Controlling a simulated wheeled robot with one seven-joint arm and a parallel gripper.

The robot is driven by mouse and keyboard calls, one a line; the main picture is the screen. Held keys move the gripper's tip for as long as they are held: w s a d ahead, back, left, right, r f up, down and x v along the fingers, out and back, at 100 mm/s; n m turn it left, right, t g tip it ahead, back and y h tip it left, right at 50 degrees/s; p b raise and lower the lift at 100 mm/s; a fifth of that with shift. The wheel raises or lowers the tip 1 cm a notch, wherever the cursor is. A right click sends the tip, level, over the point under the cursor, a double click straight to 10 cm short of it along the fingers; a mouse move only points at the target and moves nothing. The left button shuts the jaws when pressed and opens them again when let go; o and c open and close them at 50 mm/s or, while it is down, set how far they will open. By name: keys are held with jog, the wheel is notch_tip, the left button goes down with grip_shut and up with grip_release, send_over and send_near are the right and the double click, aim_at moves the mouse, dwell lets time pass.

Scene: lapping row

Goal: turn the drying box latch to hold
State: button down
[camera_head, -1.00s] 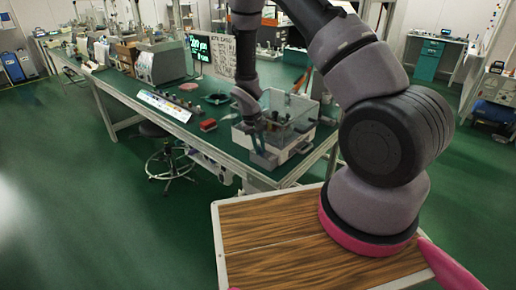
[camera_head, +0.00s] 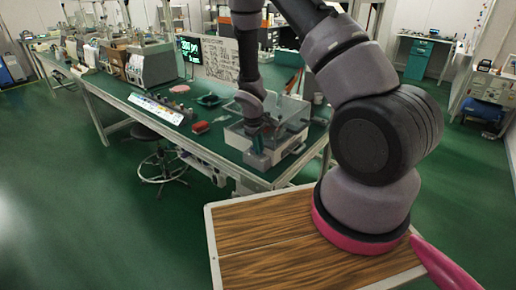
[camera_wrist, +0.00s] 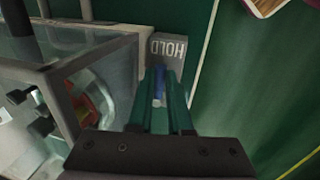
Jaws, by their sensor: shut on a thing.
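The drying box (camera_head: 292,112) is a clear-walled box on a pale base at the near corner of the green bench. Its clear wall and dark frame fill the left of the wrist view (camera_wrist: 100,62). A grey plate marked HOLD (camera_wrist: 168,47), upside down in the wrist view, is beside the box. The blue latch (camera_wrist: 159,82) lies between my teal fingers, just below the HOLD lettering in the picture. My gripper (camera_wrist: 160,100) is shut on it. In the head view my gripper (camera_head: 257,158) is at the box's near side, and the latch is hidden.
The green bench (camera_head: 215,140) runs back to the left. A red block (camera_head: 200,127), a dark green tray (camera_head: 209,100) and a sloped panel (camera_head: 157,108) lie left of the box. A stool (camera_head: 160,165) stands beside the bench. The left floor is clear.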

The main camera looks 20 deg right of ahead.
jog(key=shift+d, duration=0.1)
dwell(0.3)
jog(key=c, duration=0.8)
grip_release()
jog(key=shift+c, duration=0.2)
